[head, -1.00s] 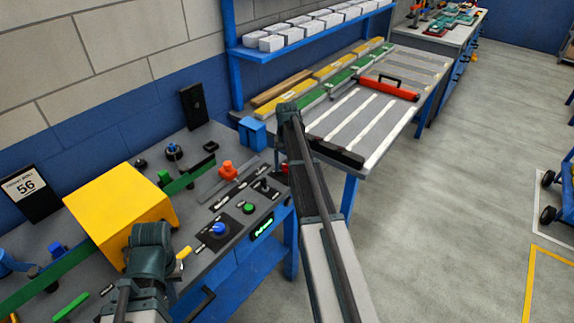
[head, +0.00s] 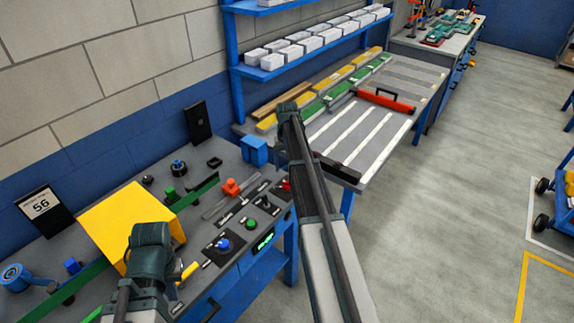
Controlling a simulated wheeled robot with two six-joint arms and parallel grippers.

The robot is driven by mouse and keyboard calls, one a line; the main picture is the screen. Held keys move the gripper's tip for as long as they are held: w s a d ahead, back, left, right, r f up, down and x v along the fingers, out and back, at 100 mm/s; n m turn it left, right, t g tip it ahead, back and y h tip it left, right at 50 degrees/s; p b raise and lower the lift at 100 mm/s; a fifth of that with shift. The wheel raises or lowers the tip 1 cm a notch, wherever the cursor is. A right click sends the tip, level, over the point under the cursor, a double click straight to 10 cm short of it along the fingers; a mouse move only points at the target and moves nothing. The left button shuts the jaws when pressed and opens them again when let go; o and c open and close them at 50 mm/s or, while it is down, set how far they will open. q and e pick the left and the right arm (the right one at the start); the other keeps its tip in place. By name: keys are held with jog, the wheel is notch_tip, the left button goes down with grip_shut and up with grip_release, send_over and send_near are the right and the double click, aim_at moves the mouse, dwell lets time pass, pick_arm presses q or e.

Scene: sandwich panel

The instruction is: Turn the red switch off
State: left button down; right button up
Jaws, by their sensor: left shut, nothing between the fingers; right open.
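A small red part (head: 286,185), which may be the red switch, is at the right end of the grey control bench. It is partly covered by my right arm, so its position cannot be told. An orange-red knob (head: 231,187) stands left of it on the bench. Two black switches (head: 266,204) on a dark plate lie in front of it. My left arm rises over the front of the bench and my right arm crosses its right end. Neither gripper's fingers show; they are outside the view or hidden by the arms.
A yellow box (head: 125,225) stands at the bench's left. A blue button (head: 223,244), a green button (head: 251,224) and a lit green display (head: 263,241) are at the front. A slatted table (head: 370,135) stands behind right.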

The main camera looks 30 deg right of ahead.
pick_arm(q)
notch_tip(320, 180, up, 5)
jog(key=p, duration=0.3)
jog(key=shift+p, duration=0.4)
pick_arm(e)
notch_tip(320, 180, up, 5)
jog(key=s+a+n, duration=0.1)
jog(key=s+a, duration=0.3)
jog(key=a, duration=0.4)
jog(key=s+a+f+n+b, duration=0.15)
jog(key=s+a, duration=0.25)
jog(key=a, duration=0.4)
jog(key=s+a+r+n+p, duration=0.15)
jog(key=s+a, duration=0.25)
jog(key=a, duration=0.4)
pick_arm(q)
jog(key=shift+f+b, duration=0.85)
pick_arm(e)
jog(key=s+a+f+n+h, duration=0.1)
jog(key=s+a+n, duration=0.3)
jog(key=s+a, duration=0.9)
jog(key=s, duration=0.2)
jog(key=shift+s+f, duration=0.3)
jog(key=shift+s, duration=0.05)
jog(key=shift+a, duration=0.1)
